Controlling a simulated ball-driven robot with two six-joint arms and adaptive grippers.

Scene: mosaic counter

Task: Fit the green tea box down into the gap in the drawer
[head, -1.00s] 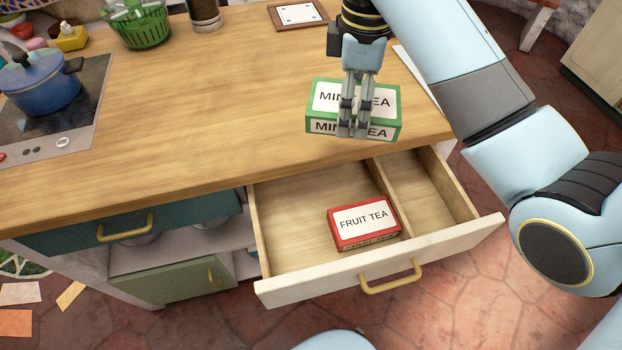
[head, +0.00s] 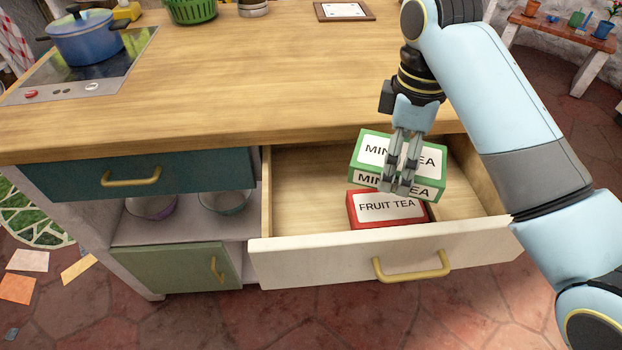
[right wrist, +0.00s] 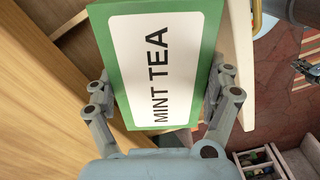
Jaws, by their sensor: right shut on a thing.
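The green tea box (head: 362,180), labelled MINT TEA, is in my right gripper (head: 398,190), which is shut on it. The gripper holds it tilted over the open drawer (head: 300,195). In the right wrist view the green box (right wrist: 158,65) sits between the two fingers (right wrist: 160,105). In the head view it overlaps the top of the red FRUIT TEA box (head: 385,209), which lies in the drawer near the front. I cannot tell whether the two boxes touch. The gap behind the red box is largely hidden by the green box and fingers.
The drawer's front panel (head: 330,262) has a yellow handle (head: 412,266). A divider at the drawer's right side is partly hidden. The wooden counter (head: 250,75) edge lies behind the drawer. A blue pot (head: 85,38) stands on the stove at the left.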

